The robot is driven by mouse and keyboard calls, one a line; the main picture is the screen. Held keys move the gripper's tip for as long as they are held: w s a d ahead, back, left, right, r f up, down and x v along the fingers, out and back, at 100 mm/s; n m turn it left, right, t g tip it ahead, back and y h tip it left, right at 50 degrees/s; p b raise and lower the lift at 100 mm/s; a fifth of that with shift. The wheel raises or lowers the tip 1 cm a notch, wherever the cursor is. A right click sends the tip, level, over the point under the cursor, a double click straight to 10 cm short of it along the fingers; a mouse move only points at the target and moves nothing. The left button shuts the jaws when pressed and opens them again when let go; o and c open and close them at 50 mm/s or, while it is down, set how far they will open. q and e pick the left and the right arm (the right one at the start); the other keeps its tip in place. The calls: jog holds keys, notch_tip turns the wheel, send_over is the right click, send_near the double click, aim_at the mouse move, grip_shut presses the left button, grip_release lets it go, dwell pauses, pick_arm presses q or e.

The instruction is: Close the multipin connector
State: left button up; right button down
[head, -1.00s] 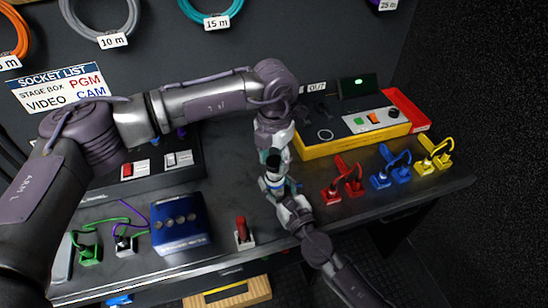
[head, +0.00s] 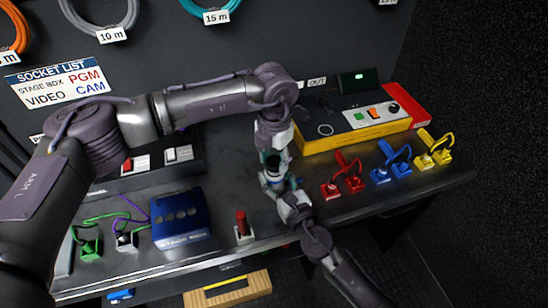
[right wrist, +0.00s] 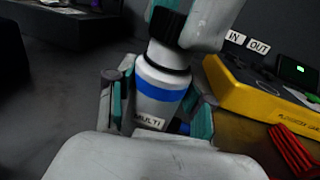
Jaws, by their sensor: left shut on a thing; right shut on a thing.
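The multipin connector (right wrist: 161,88) stands roughly upright in the right wrist view: a white body with a blue band, the word MULTI and a black collar on top. My right gripper (right wrist: 160,105) is shut around this white body, one finger on each side. A black piece (right wrist: 166,24) sits right above the collar, with my left gripper (head: 273,150) shut on it from above. In the head view my right gripper (head: 274,183) meets my left one from below. The joint between the two pieces is partly hidden, so I cannot tell whether they are fully mated.
A yellow case (head: 350,138) with buttons stands behind on the right. Red (head: 344,185), blue (head: 391,172) and yellow (head: 434,157) cabled plugs line the bench's right side. A blue box (head: 181,218) and a red-handled switch (head: 242,224) stand left of the grippers.

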pick_arm(q)
jog(key=shift+f, duration=0.5)
jog(key=m, duration=0.5)
jog(key=shift+m, duration=0.3)
jog(key=m, duration=0.5)
jog(key=shift+w, duration=0.15)
jog(key=m, duration=0.4)
jog(key=shift+m, duration=0.4)
jog(key=m, duration=0.5)
jog(key=shift+w, duration=0.1)
jog(key=m, duration=0.7)
jog(key=shift+d+m, duration=0.1)
jog(key=shift+m, duration=0.2)
jog(key=m, duration=0.9)
jog(key=shift+d+m, duration=0.1)
jog(key=shift+m, duration=0.2)
